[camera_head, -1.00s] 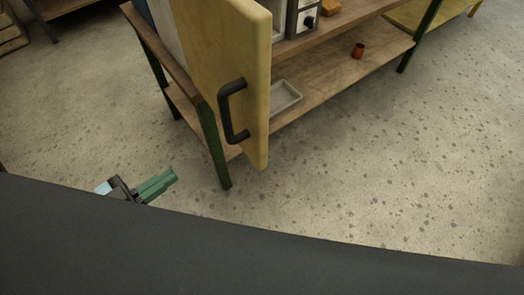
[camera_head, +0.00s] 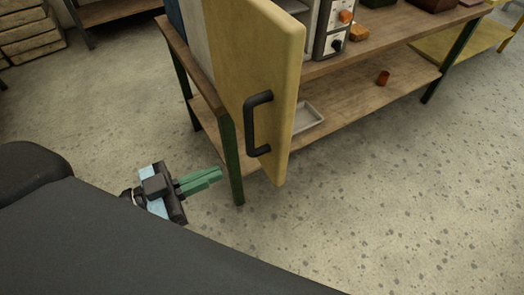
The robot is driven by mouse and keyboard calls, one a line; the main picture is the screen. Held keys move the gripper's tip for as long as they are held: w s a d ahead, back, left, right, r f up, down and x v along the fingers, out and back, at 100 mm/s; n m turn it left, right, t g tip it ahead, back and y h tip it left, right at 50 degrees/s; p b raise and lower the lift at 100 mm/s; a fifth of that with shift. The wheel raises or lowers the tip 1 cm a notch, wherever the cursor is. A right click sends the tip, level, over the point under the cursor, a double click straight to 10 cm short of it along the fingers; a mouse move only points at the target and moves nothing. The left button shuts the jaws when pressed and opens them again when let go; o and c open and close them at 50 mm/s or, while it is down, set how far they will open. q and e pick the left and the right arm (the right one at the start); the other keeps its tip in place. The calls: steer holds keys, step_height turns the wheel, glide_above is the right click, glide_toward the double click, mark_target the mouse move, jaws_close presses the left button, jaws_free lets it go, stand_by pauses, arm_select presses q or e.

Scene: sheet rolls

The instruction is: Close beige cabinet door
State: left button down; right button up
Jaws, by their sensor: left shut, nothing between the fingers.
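The beige cabinet door (camera_head: 272,80) stands open, swung out toward me past the front edge of the wooden workbench. Its black bar handle (camera_head: 254,124) is on the face toward the left. My left gripper (camera_head: 218,174) has green fingers that are shut and empty. It is over the floor, left of and below the handle in the picture, apart from the door and close to the bench's green front leg in the picture. My right gripper is not in view.
The workbench has a green leg (camera_head: 231,160) and a lower shelf (camera_head: 350,92) holding a grey tray (camera_head: 308,118) and a small orange-brown cup (camera_head: 383,77). A grey box with knobs (camera_head: 333,30) stands on top. Speckled floor (camera_head: 400,190) at the right is clear.

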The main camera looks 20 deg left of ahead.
mark_target(276, 147)
arm_select(q)
steer(key=p+x, duration=0.2)
steer(key=x, duration=0.7)
steer(key=shift+w+d+r, duration=0.2)
steer(key=shift+w+d+f+p, duration=0.2)
steer(key=shift+w+d+p, duration=0.25)
steer(key=shift+w, duration=0.1)
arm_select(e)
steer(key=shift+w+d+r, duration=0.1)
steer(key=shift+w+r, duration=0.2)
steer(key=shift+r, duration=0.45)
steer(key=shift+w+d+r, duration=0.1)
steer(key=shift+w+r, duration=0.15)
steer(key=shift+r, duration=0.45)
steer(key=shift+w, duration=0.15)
